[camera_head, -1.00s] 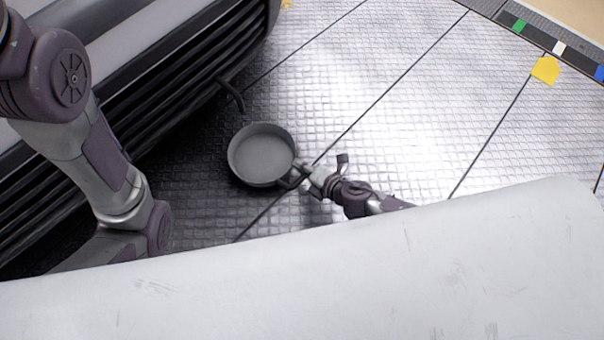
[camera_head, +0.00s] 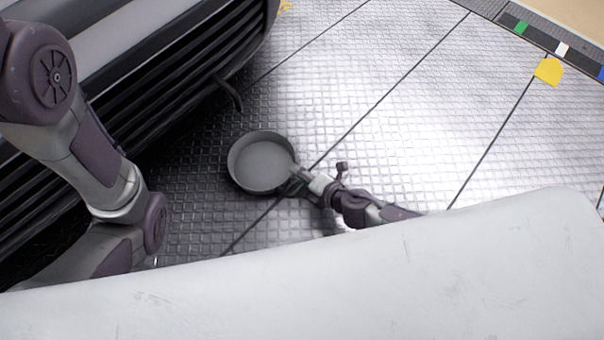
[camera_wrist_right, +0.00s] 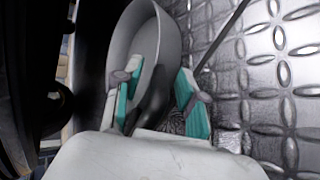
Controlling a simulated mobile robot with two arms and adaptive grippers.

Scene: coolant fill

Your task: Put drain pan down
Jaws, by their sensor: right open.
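The drain pan (camera_head: 262,160) is a round grey pan. In the head view it sits level on the tread-plate floor in front of the car's grille and looks empty. My right gripper (camera_head: 299,180) is at the pan's lower right side. In the right wrist view the drain pan (camera_wrist_right: 150,42) is ahead, and its dark handle (camera_wrist_right: 152,100) lies between the two teal-padded fingers of my right gripper (camera_wrist_right: 156,98). The fingers are apart, with gaps beside the handle. My left arm shows at the left of the head view, but its gripper is out of view.
The car's front grille (camera_head: 150,95) fills the upper left, with a dark hook-like hose (camera_head: 230,92) hanging near the pan. A yellow marker (camera_head: 548,71) lies at the upper right. The floor (camera_head: 400,110) right of the pan is clear.

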